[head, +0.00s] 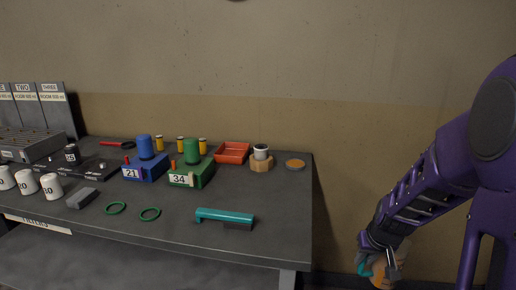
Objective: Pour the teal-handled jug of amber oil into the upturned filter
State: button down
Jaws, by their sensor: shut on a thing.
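My gripper (391,265) is low at the right, past the table's right end and below the level of its top. It is shut on the teal-handled jug (377,272), of which a teal part and an amber part show. The gripper and the picture's bottom edge hide much of the jug, so its tilt is hard to tell. A short white cylinder with a dark top (261,152), which looks like the upturned filter, stands in a wooden block (262,165) near the table's back right. My gripper is well apart from it.
The dark table (270,215) ends between the filter and my gripper. A flat orange-topped disc (295,164) and a red tray (232,152) flank the filter. A teal bar-shaped tool (225,216) lies near the front edge. The front right tabletop is clear.

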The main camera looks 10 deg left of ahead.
aim_at(260, 150)
jog(key=i+l+u, duration=0.15)
jog(key=l+u, duration=0.45)
jog(key=l, duration=0.15)
jog(key=i+l+u, duration=0.1)
jog(key=l+u, duration=0.2)
jog(key=l, duration=0.15)
jog(key=i+l+u, duration=0.15)
jog(key=l+u, duration=0.3)
jog(key=l, duration=0.2)
jog(key=l+u, duration=0.5)
jog(key=l, duration=0.2)
jog(key=l+u, duration=0.45)
jog(key=l, duration=0.3)
